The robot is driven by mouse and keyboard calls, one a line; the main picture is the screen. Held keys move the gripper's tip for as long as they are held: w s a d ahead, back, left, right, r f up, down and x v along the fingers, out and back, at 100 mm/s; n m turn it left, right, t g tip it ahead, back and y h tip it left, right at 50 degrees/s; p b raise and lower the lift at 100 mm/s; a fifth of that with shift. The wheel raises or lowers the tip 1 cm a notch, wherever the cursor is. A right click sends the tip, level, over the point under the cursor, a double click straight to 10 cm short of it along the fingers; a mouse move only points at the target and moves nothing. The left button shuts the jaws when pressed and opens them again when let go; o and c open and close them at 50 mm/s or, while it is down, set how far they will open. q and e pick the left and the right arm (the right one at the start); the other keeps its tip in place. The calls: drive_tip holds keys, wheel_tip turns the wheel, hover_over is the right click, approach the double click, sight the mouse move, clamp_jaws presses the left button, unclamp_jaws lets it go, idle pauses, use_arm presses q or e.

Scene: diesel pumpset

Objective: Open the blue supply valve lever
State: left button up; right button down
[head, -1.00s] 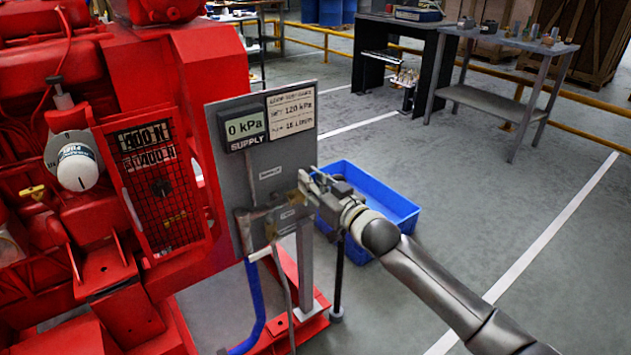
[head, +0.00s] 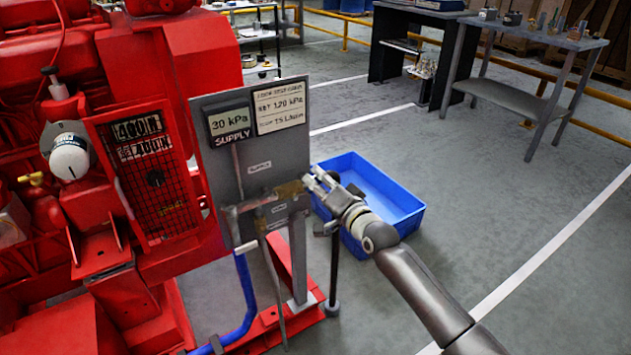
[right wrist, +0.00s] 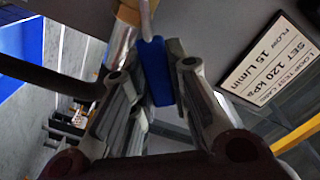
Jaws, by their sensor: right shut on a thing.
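The blue supply valve lever (right wrist: 157,72) shows in the right wrist view, between the two fingers of my right gripper (right wrist: 155,88). The fingers are shut on it. In the head view my right gripper (head: 318,182) is at the right side of the grey panel (head: 250,155), beside the brass valve body (head: 289,189). The lever is not clear to see there. The supply display (head: 230,122) on the panel reads 30 kPa. The left gripper is not in view.
A card (head: 280,107) on the panel reads SET 120 kPa. A blue hose (head: 246,290) runs down below the pipework. The red engine (head: 130,60) stands at the left. A blue bin (head: 395,195) sits on the floor behind my right arm. Open floor lies to the right.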

use_arm(q)
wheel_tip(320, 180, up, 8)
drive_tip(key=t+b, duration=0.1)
drive_tip(key=b, duration=0.3)
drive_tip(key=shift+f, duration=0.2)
use_arm(e)
drive_tip(key=shift+w+d+f+m, duration=0.2)
drive_tip(key=shift+f+m, duration=0.55)
drive_tip(key=shift+m, duration=0.55)
drive_tip(key=shift+w+d+f+m, duration=0.1)
drive_tip(key=shift+d+f+m, duration=0.15)
drive_tip(key=shift+f+m, duration=0.8)
drive_tip(key=shift+w+d+f+m, duration=0.2)
drive_tip(key=shift+f+m, duration=0.25)
drive_tip(key=shift+m, duration=1.1)
drive_tip(key=c, duration=1.4)
unclamp_jaws()
drive_tip(key=shift+o, duration=0.2)
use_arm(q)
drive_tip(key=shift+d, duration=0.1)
